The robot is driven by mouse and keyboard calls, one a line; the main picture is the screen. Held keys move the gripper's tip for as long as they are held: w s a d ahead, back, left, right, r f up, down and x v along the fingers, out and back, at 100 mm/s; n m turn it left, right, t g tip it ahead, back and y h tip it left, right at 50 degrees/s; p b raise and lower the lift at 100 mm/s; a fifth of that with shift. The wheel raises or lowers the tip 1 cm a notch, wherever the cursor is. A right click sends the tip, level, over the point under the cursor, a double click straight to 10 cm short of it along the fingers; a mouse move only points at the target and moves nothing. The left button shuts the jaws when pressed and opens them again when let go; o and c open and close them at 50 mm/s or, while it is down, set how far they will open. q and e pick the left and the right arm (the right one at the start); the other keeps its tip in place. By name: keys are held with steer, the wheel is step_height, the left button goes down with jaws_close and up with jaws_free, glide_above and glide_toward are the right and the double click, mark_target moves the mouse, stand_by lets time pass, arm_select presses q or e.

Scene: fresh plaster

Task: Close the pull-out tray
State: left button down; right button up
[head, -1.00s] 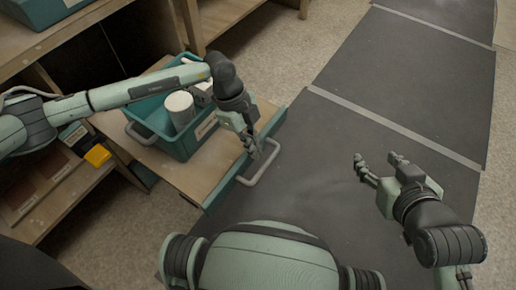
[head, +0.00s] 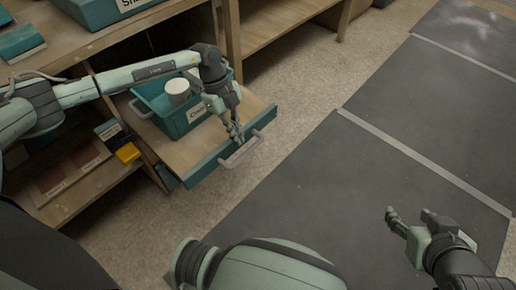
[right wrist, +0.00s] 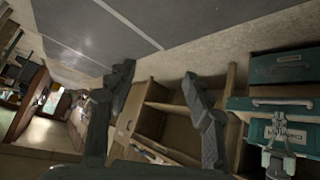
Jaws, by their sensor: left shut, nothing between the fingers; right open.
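The pull-out tray (head: 200,160) has a wooden floor and a teal front with a grey bar handle (head: 241,152). It sticks out of the wooden shelf unit in the head view. My left gripper (head: 237,138) is shut and empty, with its fingertips at the tray's front, close by the handle. I cannot tell whether they touch it. A teal labelled bin (head: 186,124) stands on the tray with a white cylinder (head: 177,90) in it, partly hidden by my left arm. My right gripper (head: 407,222) is open and empty above the dark mat. Its fingers also show in the right wrist view (right wrist: 160,105).
The wooden shelf unit (head: 195,22) stands behind the tray. A yellow item (head: 127,153) lies on a lower shelf left of the tray. Dark floor mats (head: 330,195) run along the right. Speckled floor (head: 290,95) lies open between the mats and shelves.

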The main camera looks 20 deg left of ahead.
mark_target(209, 121)
arm_select(q)
steer(key=w+a, duration=0.1)
steer(key=a, duration=0.3)
steer(key=w+a, duration=0.1)
steer(key=a, duration=0.1)
steer(key=shift+w+a+f+b, duration=0.1)
steer(key=shift+w+a+b, duration=0.1)
steer(key=shift+w+b, duration=0.15)
steer(key=a, duration=0.1)
steer(key=w+a, duration=0.1)
steer(key=a+b, duration=0.1)
steer(key=a, duration=0.1)
steer(key=shift+w, duration=0.35)
steer(key=shift+w+a, duration=0.15)
steer(key=shift+a, duration=0.35)
arm_select(e)
steer(key=w+a+r+t+y, duration=0.2)
steer(key=w+a+r+t, duration=0.2)
steer(key=a+r, duration=0.2)
steer(key=shift+w+r+n+y, duration=0.2)
steer(key=shift+w+n+y, duration=0.1)
